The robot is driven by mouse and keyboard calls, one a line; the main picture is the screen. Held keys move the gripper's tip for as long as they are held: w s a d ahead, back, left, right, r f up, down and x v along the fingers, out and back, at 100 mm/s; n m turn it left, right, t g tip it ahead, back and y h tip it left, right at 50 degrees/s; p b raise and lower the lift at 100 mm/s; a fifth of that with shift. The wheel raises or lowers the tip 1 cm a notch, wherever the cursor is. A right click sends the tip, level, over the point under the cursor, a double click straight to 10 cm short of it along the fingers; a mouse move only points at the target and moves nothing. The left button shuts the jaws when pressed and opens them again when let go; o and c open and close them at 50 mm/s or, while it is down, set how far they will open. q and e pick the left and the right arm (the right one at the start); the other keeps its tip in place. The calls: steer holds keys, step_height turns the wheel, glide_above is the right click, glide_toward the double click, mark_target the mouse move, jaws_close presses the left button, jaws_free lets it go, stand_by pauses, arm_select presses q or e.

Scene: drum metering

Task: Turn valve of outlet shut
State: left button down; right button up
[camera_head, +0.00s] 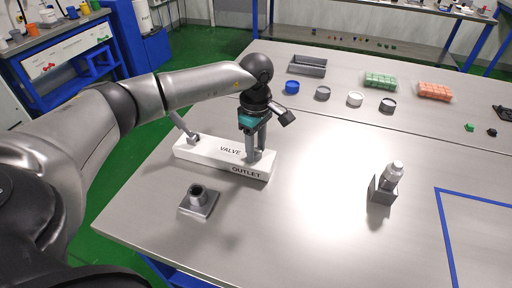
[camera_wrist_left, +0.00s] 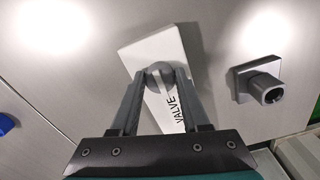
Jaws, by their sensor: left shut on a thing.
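A white block (camera_head: 212,153) marked VALVE and OUTLET lies on the metal table; it also shows in the left wrist view (camera_wrist_left: 150,45). A round grey valve knob (camera_wrist_left: 163,76) with a raised ridge sits on it. In the head view my left gripper (camera_head: 253,155) reaches down at the block's right end, fingers pointing down and mostly hiding the knob. In the left wrist view the fingers (camera_wrist_left: 160,80) are on both sides of the knob, shut on it. A slanted grey rod (camera_head: 184,127) stands at the block's left end. My right gripper is not in view.
A grey square base with a short tube (camera_head: 198,200) stands in front of the block. A bottle in a grey holder (camera_head: 384,185) stands to the right, near a blue taped outline (camera_head: 446,235). Several round lids and green (camera_head: 380,81) and orange packs are farther back.

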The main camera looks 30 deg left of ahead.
mark_target(256, 152)
arm_select(q)
steer(key=c, duration=0.7)
jaws_free()
steer(key=o, duration=0.3)
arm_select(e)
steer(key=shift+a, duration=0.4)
arm_select(q)
step_height(256, 152, up, 15)
steer(key=shift+r+p, duration=0.15)
steer(key=shift+p, duration=1.05)
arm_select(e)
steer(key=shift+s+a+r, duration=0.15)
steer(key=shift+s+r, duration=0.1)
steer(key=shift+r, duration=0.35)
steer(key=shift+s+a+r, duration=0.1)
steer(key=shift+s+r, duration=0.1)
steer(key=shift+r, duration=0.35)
